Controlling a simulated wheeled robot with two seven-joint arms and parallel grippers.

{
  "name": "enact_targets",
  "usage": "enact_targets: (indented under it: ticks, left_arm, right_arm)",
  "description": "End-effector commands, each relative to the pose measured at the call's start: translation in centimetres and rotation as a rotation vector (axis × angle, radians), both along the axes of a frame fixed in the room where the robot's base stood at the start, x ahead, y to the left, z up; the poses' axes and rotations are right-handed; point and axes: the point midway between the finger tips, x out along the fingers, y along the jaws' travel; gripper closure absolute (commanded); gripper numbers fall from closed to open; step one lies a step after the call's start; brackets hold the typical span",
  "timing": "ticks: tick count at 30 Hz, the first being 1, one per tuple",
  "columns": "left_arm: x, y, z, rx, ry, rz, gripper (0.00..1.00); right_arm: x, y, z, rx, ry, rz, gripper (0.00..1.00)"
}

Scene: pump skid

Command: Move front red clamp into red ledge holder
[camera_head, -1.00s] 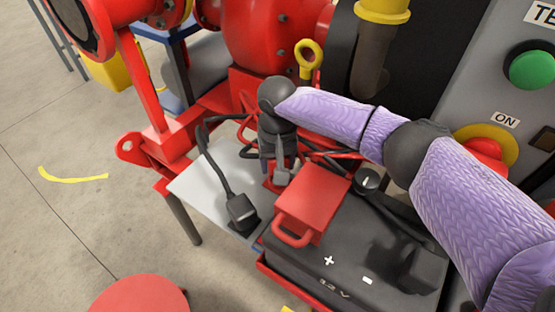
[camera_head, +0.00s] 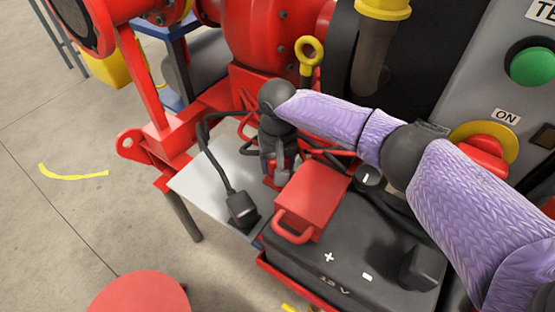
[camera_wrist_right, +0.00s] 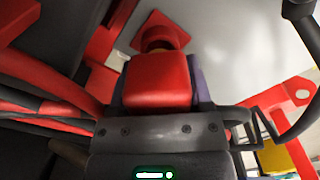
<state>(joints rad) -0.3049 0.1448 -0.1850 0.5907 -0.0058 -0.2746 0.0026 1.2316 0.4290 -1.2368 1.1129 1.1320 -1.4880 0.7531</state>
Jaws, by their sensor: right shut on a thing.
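My right gripper (camera_head: 281,172) points down over the grey ledge, beside the battery. In the right wrist view the gripper (camera_wrist_right: 158,85) is shut on the red clamp (camera_wrist_right: 158,82), which shows as a red block between the fingers. In the head view the clamp is mostly hidden behind the gripper. The red ledge holder (camera_wrist_right: 155,30) shows just past the clamp's far end as a red square piece on the ledge. I cannot tell whether the clamp's tip is in it or only over it. My left gripper is out of view.
A black clamp (camera_head: 242,208) with its cable stands on the ledge (camera_head: 205,185) at the left. A red cover with a handle (camera_head: 312,195) sits on the black battery (camera_head: 345,245). Red pump frame parts and a yellow eyebolt (camera_head: 309,50) stand close behind.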

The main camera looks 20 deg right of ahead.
Motion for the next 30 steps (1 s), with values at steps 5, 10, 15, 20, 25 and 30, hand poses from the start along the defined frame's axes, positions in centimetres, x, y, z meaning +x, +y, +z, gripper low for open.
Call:
enact_targets:
  ticks: [5, 10, 15, 20, 25, 30]
  left_arm:
    - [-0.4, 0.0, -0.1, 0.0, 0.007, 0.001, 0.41]
    - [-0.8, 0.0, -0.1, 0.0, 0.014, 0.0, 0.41]
    - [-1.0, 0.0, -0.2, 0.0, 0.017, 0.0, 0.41]
    - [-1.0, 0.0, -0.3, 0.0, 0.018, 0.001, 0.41]
    - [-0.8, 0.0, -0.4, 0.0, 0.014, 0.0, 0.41]
    - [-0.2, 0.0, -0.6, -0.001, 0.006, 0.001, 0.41]
  right_arm:
    - [0.0, 0.0, -0.4, 0.0, 0.001, 0.0, 1.0]
    - [0.0, 0.0, -0.8, 0.001, 0.002, 0.0, 1.0]
    - [0.0, 0.0, -1.1, 0.001, 0.001, 0.0, 1.0]
    - [0.0, 0.0, -1.4, 0.001, 0.0, 0.0, 1.0]
    - [0.0, 0.0, -1.7, 0.0, 0.0, 0.0, 1.0]
    - [0.0, 0.0, -2.1, 0.0, 0.0, -0.001, 1.0]
